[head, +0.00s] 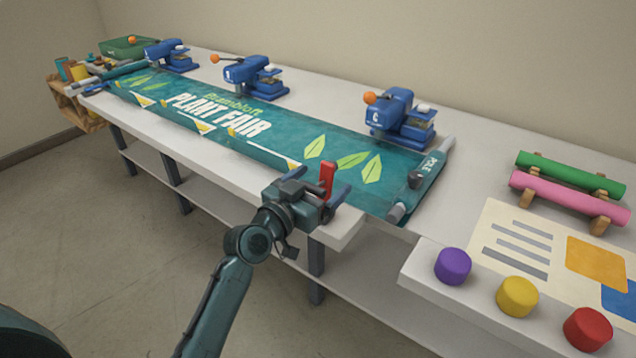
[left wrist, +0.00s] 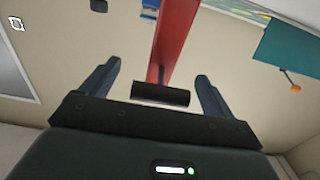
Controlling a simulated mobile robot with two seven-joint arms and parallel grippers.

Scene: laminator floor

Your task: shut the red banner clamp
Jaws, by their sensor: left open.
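The red banner clamp (head: 327,178) stands at the front edge of the table, with its lever sticking up in the head view. My left gripper (head: 319,184) is open at the clamp, with its fingers on either side of the red lever. In the left wrist view the red lever (left wrist: 174,40) reaches in between the open fingers of my left gripper (left wrist: 157,72), and a dark bar (left wrist: 160,95) lies across between them. I cannot tell whether a finger touches the lever. The clamp's base is hidden behind my gripper. My right gripper is not in view.
A green banner (head: 270,140) lies along the table (head: 480,190). Several blue presses (head: 400,118) stand behind it. Pink (head: 570,200) and green (head: 570,172) rolls lie at the right. Purple (head: 453,266), yellow (head: 517,296) and red (head: 588,329) round pieces sit at the front right.

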